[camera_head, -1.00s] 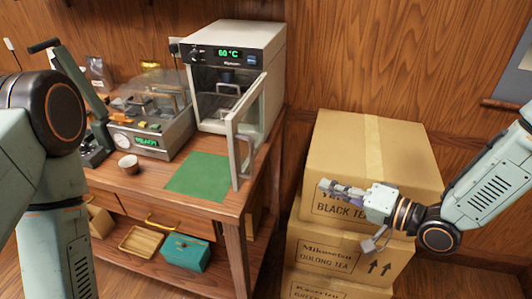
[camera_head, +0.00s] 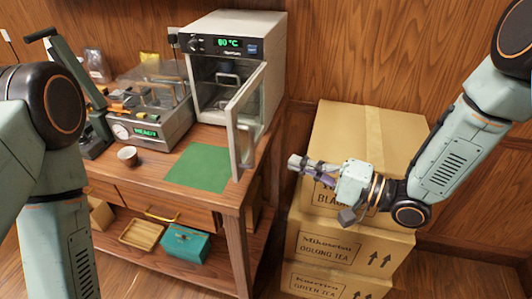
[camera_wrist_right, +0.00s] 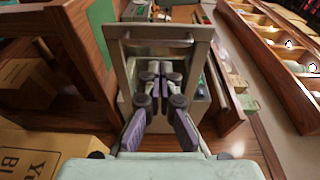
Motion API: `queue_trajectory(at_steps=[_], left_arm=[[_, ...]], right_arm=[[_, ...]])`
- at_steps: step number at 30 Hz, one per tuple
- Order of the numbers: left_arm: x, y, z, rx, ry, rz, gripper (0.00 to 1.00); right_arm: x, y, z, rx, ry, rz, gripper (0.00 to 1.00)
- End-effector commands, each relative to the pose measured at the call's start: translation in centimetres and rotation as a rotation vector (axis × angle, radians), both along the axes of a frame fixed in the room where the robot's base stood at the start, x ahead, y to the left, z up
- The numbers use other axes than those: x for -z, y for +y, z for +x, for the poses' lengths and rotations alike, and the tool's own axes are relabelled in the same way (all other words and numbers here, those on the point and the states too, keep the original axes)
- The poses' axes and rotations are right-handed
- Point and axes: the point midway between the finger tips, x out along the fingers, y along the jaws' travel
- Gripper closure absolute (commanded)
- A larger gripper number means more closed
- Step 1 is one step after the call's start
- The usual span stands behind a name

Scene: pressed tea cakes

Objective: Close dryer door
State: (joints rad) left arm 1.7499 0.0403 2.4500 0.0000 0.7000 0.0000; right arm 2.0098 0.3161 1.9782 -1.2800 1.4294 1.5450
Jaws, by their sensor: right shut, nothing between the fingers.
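The dryer (camera_head: 228,55) is a white box with a black panel and green display, at the back right of the wooden table. Its framed glass door (camera_head: 246,118) stands open, swung out toward the table's front right. The door also shows in the right wrist view (camera_wrist_right: 160,33), ahead of the fingers. My right gripper (camera_head: 294,161) is shut and empty, to the right of the door and apart from it, in front of the stacked boxes. It also shows in the right wrist view (camera_wrist_right: 160,72). My left arm shows at the left, but its gripper is not visible.
Stacked cardboard tea boxes (camera_head: 350,245) stand right of the table. A green mat (camera_head: 198,167) lies in front of the dryer. A small cup (camera_head: 127,156) and a machine with a gauge (camera_head: 150,128) are left of it. A teal box (camera_head: 185,247) sits on the lower shelf.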

Motion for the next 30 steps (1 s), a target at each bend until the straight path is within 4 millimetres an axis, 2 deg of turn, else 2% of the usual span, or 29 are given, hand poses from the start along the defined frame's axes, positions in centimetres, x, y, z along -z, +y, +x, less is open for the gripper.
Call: queue_trajectory(at_steps=[12, 18, 30], left_arm=[[-0.2, 0.0, 0.0, 0.000, 0.000, 0.000, 1.00], [-0.3, 0.0, 0.0, 0.000, 0.000, 0.000, 1.00], [-0.4, 0.0, 0.0, 0.000, 0.000, 0.000, 1.00]], right_arm=[[0.1, 4.7, 2.9, -0.004, -0.002, -0.004, 1.00], [0.1, 6.4, 4.1, -0.001, -0.001, -0.002, 1.00], [0.1, 7.1, 4.7, 0.001, 0.000, 0.000, 1.00]])
